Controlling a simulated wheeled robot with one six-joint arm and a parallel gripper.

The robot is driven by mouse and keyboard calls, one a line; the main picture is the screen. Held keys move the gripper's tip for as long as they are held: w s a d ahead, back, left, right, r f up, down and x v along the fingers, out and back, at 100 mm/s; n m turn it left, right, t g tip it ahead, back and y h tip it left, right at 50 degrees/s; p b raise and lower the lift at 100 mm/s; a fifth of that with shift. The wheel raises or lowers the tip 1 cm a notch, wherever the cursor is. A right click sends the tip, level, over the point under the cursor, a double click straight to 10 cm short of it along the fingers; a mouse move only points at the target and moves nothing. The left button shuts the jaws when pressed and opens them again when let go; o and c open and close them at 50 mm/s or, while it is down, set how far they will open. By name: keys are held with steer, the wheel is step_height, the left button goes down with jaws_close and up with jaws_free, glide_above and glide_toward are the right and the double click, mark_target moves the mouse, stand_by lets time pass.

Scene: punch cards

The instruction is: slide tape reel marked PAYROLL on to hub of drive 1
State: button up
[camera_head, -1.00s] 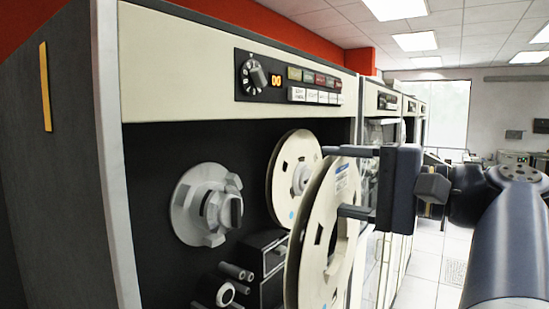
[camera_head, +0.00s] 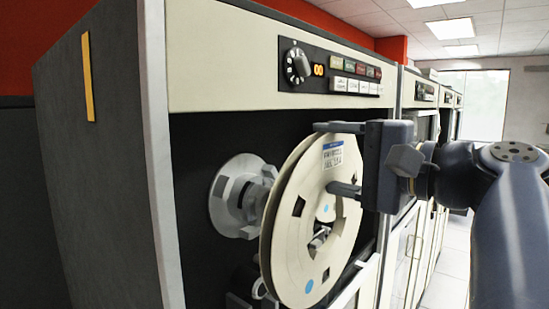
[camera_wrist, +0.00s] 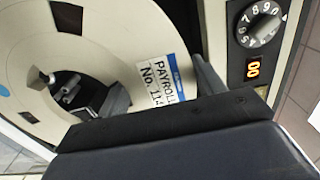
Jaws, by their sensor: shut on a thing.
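The cream tape reel (camera_head: 285,225) stands upright in my gripper (camera_head: 335,158), held by its rim. Its blue and white label reads PAYROLL in the wrist view (camera_wrist: 165,85). The gripper is shut on the reel's upper right edge, one finger at the top and one across the face. The pale grey hub (camera_head: 238,195) with its knob sticks out of the drive's black panel, left of and behind the reel. The reel's left edge overlaps the hub's right side in the head view. Whether they touch, I cannot tell. The reel's centre opening appears right of the hub.
The drive's cream top band carries a control panel (camera_head: 330,75) with a dial, orange digits and buttons, also in the wrist view (camera_wrist: 255,40). A grey cabinet side (camera_head: 100,190) stands at left. More cabinets (camera_head: 425,95) run back at right, beside open floor.

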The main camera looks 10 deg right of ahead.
steer(key=x, duration=0.6)
steer(key=shift+p, duration=0.4)
steer(key=shift+w+a, duration=0.15)
steer(key=shift+a, duration=0.1)
stand_by(1.1)
steer(key=shift+x, duration=3.4)
steer(key=o, duration=1.5)
steer(key=shift+c, duration=0.2)
steer(key=shift+c, duration=1.3)
steer(key=b+v, duration=0.2)
steer(key=v, duration=0.8)
